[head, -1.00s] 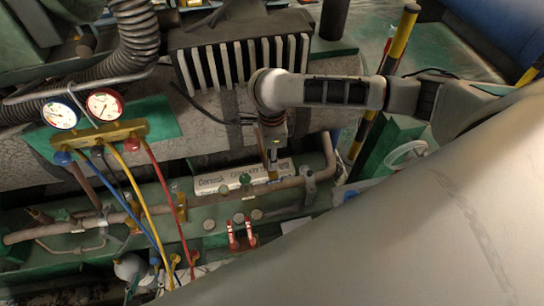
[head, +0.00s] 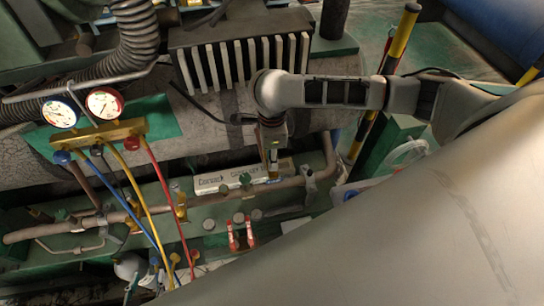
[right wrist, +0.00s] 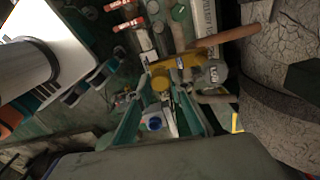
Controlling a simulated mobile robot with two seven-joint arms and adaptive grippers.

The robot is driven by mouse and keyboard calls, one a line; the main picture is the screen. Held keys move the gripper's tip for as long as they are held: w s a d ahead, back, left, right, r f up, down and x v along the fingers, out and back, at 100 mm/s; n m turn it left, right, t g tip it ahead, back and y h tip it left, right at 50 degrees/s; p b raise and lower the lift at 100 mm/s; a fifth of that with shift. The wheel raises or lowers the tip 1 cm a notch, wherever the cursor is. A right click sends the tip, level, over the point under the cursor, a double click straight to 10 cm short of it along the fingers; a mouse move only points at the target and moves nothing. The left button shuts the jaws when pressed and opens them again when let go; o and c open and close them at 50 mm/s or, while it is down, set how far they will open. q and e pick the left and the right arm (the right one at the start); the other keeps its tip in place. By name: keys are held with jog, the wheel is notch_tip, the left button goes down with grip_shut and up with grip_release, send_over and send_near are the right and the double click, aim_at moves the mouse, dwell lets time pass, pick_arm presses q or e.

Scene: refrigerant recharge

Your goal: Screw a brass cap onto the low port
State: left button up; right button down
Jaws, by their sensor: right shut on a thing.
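My right gripper (head: 273,172) reaches down from the arm at the right, to the copper-coloured pipe (head: 300,181) in front of the white labelled box. In the right wrist view its two green fingers (right wrist: 162,92) are shut on a small brass cap (right wrist: 160,82). The cap is right beside a yellow brass valve body (right wrist: 187,63) on the pipe; I cannot tell whether they touch or are threaded together. A grey tag (right wrist: 213,74) hangs by the valve, its lettering too small to read surely. My left gripper is not in view.
A gauge manifold (head: 100,137) with blue, yellow and red hoses stands at the left. The white labelled box (head: 225,181) lies behind the pipe. A finned block (head: 245,60) is behind my right arm.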

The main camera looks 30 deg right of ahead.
jog(key=shift+f+b, duration=0.35)
jog(key=shift+f, duration=0.45)
dwell(0.4)
jog(key=shift+r+m+p, duration=0.15)
jog(key=shift+m+p, duration=0.4)
jog(key=shift+m, duration=1.25)
jog(key=shift+d+m, duration=0.1)
jog(key=shift+m, duration=1.7)
jog(key=shift+f, duration=0.2)
